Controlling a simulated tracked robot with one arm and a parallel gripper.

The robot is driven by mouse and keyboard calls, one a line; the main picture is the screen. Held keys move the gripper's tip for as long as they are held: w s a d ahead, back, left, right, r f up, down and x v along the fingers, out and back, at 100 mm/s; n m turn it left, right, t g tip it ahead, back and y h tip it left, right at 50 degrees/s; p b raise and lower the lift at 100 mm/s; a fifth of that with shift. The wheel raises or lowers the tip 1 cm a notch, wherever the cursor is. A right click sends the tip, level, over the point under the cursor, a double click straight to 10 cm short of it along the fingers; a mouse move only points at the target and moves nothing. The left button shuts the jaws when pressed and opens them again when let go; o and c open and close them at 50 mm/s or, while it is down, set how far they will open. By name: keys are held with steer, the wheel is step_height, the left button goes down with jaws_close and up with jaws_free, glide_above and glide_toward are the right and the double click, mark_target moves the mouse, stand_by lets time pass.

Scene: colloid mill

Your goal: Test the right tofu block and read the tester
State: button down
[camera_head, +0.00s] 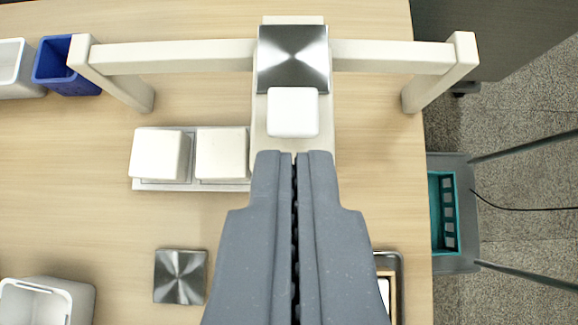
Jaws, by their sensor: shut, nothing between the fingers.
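Two white tofu blocks sit side by side on a light grey tray (190,187) left of centre. They are the left block (160,155) and the right block (222,154). The tester appears to be the cream frame (395,57) with a crossbar, two legs and a square brushed-metal plate (293,58) at its middle. A white rounded block (293,112) shows just in front of that plate; I cannot tell whether it is tofu or a tester part. My gripper (294,156) is shut and empty, its tips just below this block in the picture. No reading is visible.
A loose metal square (180,276) lies at lower left. A white bin (48,302) is at the bottom left; a blue bin (65,66) and another white bin (18,68) are at upper left. A dark-rimmed tray (398,262) is partly hidden by my gripper near the table's right edge.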

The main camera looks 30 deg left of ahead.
steer(key=p, duration=0.2)
glide_above(292, 101)
steer(key=s+d, duration=0.2)
steer(key=s, duration=0.1)
step_height(292, 101, down, 6)
steer(key=f, duration=0.3)
steer(key=shift+w+a+p, duration=0.3)
steer(key=shift+w+p, duration=0.05)
steer(key=shift+f, duration=0.65)
steer(key=shift+f, duration=0.1)
